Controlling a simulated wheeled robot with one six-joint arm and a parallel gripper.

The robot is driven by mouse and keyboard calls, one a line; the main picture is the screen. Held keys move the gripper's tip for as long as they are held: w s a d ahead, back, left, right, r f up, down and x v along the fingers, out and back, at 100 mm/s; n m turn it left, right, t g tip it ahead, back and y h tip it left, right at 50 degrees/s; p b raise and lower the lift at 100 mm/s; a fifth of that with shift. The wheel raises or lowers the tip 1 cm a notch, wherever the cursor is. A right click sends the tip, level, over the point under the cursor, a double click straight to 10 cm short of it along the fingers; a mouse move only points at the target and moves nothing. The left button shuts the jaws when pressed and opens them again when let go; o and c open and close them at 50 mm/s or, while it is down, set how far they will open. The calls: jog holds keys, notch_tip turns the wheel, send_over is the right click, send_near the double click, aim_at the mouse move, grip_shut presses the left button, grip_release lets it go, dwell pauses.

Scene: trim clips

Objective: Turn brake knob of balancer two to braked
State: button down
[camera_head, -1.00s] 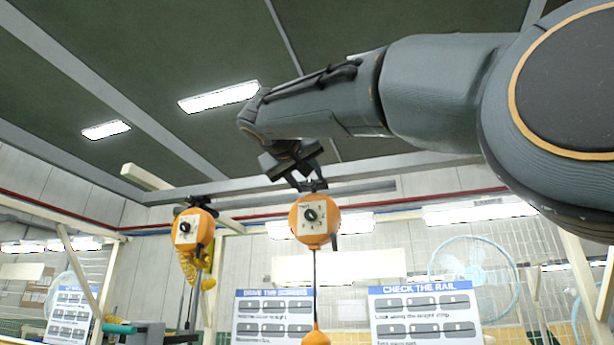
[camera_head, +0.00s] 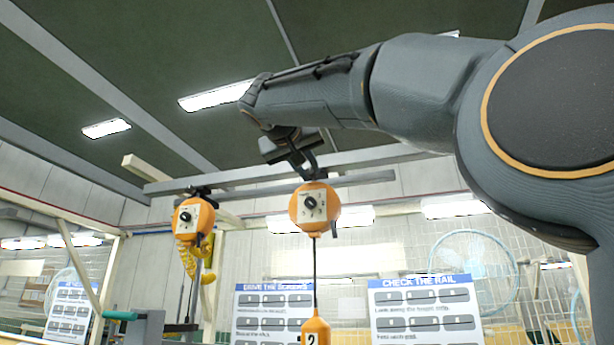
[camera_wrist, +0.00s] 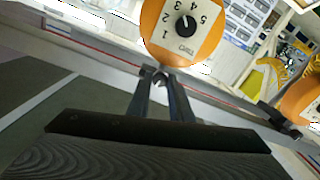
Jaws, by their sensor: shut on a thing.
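An orange balancer (camera_head: 331,207) hangs from the rail, its cable running down to an orange handle (camera_head: 315,325) marked 2. It has a pale square dial plate with a black round knob (camera_head: 310,202). In the wrist view the knob (camera_wrist: 186,23) sits among the numerals 1 to 5, its pointer hard to read. I cannot make out any brake marking. My gripper (camera_head: 309,173) is shut at the top of this balancer, above the dial; in the wrist view the fingertips (camera_wrist: 160,77) meet on a small part at its upper edge, partly hidden by the fingers.
A second orange balancer (camera_head: 203,214) with a yellow coiled hose hangs to the left. The grey rail (camera_head: 365,178) runs just behind both. Two instruction boards (camera_head: 425,315), (camera_head: 272,315) and a fan (camera_head: 473,268) stand farther back. Space between the balancers is clear.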

jog(key=m+b, duration=0.2)
jog(key=shift+f+m+b, duration=0.2)
jog(key=shift+m+b, duration=0.2)
jog(key=m+b, duration=0.2)
jog(key=m, duration=0.2)
jog(key=shift+m+b, duration=0.3)
jog(key=shift+b, duration=0.05)
jog(key=m+b, duration=0.1)
jog(key=m, duration=0.3)
jog(key=shift+r+m, duration=0.1)
jog(key=shift+m, duration=0.2)
jog(key=shift+m+h+b, duration=0.3)
jog(key=shift+m+b, duration=0.1)
jog(key=shift+m, duration=1.5)
jog(key=c, duration=1.6)
grip_release()
jog(key=shift+b+v, duration=1.1)
jog(key=shift+v, duration=2.85)
